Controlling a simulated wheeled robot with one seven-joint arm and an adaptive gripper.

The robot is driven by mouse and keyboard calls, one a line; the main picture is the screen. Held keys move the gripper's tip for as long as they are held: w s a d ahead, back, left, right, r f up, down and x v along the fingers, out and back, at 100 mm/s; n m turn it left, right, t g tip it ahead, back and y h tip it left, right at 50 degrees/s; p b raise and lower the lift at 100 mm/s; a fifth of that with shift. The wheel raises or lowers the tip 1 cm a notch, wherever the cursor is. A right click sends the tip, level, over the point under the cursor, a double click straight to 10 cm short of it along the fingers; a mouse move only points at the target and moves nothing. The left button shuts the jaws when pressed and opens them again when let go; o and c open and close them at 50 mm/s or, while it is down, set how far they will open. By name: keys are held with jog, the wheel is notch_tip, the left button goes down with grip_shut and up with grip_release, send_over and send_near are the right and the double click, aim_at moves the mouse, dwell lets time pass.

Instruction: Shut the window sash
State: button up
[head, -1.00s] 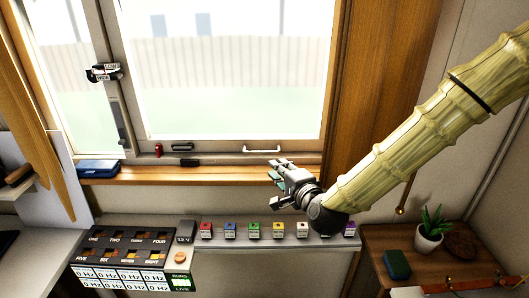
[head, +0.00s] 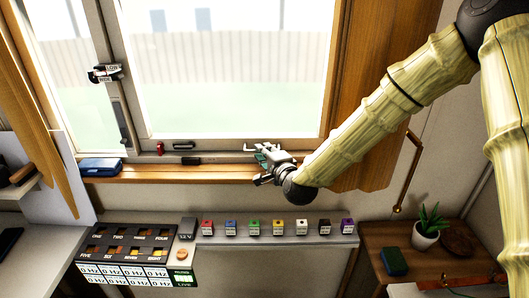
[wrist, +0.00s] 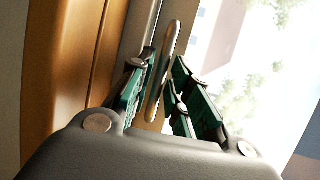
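The window sash (head: 235,135) is the large pale-framed pane in the head view. Whether it stands ajar cannot be told. Its pale bar handle (head: 258,148) is on the lower rail, partly hidden by my gripper (head: 262,156). In the wrist view the handle (wrist: 167,70) runs up between the two green-padded fingers of my gripper (wrist: 160,85). The fingers are apart, one on each side of the bar, with gaps visible. I cannot tell whether either touches it.
The wooden sill (head: 150,174) holds a blue case (head: 100,166) and small dark items. Below, a ledge (head: 330,238) carries several coloured cubes, beside a labelled cubby panel (head: 130,245). A potted plant (head: 426,232) stands on the right-hand wooden surface.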

grip_shut()
jog(key=shift+s, duration=0.15)
jog(key=s, duration=0.2)
jog(key=shift+s+r, duration=0.15)
jog(key=shift+s, duration=0.25)
jog(key=shift+s+f+g, duration=0.1)
jog(key=shift+f+g, duration=0.1)
jog(key=shift+g, duration=0.1)
grip_release()
jog(key=shift+s, duration=0.1)
jog(key=shift+s+r, duration=0.1)
jog(key=shift+r, duration=0.1)
